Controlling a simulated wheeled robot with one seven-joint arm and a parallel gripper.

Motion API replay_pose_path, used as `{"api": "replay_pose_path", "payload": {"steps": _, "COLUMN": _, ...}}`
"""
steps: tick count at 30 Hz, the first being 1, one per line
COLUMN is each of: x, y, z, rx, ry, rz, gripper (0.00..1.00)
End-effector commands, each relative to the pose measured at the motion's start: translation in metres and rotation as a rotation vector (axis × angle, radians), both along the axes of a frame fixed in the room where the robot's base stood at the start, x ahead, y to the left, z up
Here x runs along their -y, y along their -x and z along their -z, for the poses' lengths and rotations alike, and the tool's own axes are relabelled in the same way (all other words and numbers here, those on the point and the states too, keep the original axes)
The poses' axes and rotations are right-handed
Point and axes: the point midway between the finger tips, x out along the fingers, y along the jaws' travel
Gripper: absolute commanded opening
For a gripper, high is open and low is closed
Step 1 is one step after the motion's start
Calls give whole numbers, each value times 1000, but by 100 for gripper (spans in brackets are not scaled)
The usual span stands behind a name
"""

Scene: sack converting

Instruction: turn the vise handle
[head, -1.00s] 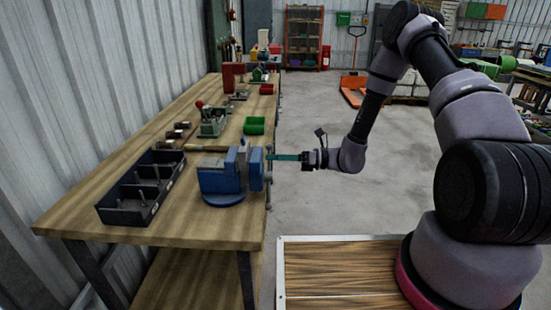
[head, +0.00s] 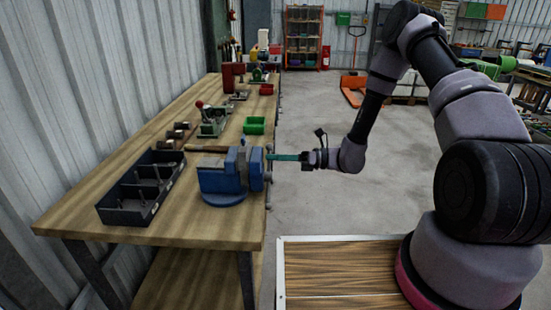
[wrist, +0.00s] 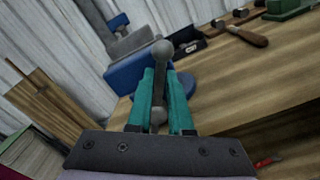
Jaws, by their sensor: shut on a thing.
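The blue vise (head: 222,180) stands on the workbench near its front right edge. Its grey vise handle (head: 268,178) hangs at the side of the bench, close to upright in the head view. In the wrist view the handle (wrist: 161,55) is a bar with a round ball at each end, running between my fingers. My gripper (head: 272,157) has teal fingers and reaches the handle from the right. In the wrist view my gripper (wrist: 161,88) is shut on the handle, one finger on each side. The vise body (wrist: 137,70) is behind it.
The wooden workbench (head: 105,213) runs along the wall. A black divided tray (head: 130,215) stands left of the vise. A green bin (head: 254,125) and tools lie farther back. The floor (head: 330,205) right of the bench is clear.

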Motion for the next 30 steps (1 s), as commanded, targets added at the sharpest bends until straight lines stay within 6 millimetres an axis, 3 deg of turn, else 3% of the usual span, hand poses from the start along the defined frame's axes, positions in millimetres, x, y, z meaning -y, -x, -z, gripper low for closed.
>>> {"api": "replay_pose_path", "payload": {"steps": 14, "x": 1, "y": -3, "z": 2, "rx": -50, "ry": 0, "rz": 1, "gripper": 0}}
{"api": "replay_pose_path", "payload": {"steps": 30, "x": 2, "y": -21, "z": 22, "rx": -479, "ry": -15, "rz": 2, "gripper": 0}}
